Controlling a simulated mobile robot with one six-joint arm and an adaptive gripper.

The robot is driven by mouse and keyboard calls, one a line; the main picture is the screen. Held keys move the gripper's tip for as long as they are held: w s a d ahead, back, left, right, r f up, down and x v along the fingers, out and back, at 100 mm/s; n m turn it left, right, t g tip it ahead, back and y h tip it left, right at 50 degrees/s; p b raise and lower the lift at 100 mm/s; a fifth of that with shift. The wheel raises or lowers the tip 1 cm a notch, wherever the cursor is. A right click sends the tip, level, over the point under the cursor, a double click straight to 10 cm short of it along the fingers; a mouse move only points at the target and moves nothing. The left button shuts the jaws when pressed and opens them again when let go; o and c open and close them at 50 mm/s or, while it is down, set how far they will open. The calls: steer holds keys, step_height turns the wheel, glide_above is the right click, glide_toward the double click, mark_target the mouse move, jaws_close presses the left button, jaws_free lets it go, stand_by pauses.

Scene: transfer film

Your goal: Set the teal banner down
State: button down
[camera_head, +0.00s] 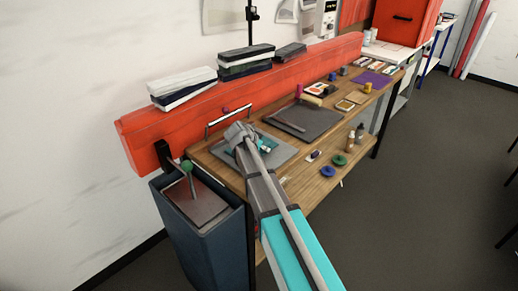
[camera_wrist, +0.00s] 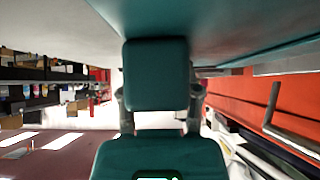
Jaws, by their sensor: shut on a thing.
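The teal banner (camera_wrist: 155,72) shows in the wrist view as a blocky dark teal shape between the two grey fingers of my gripper (camera_wrist: 160,100). The fingers flank it closely and are shut on it. A broad teal surface also fills the top of that view; I cannot tell whether it is part of the same thing. In the head view my gripper (camera_head: 241,133) is over the left part of the workbench, by the grey mat (camera_head: 282,154). A small teal patch shows just right of it. My arm hides much there, so contact with the bench is unclear.
A dark sheet (camera_head: 315,123) lies right of the mat on the wooden bench (camera_head: 325,184). Jars, pads and discs crowd the right and front. A long red panel (camera_head: 190,115) runs behind, with stacked dark blocks (camera_head: 247,62) on top. A blue bin (camera_head: 200,230) stands at the left end.

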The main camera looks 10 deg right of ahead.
steer(key=shift+r, duration=0.1)
steer(key=shift+r+p, duration=0.9)
steer(key=shift+p, duration=0.1)
steer(key=s+r+p, duration=1.1)
steer(key=s, duration=0.3)
steer(key=shift+a, duration=0.35)
steer(key=s, duration=0.7)
steer(key=shift+a+n, duration=0.25)
steer(key=shift+n, duration=0.05)
steer(key=shift+s, duration=0.2)
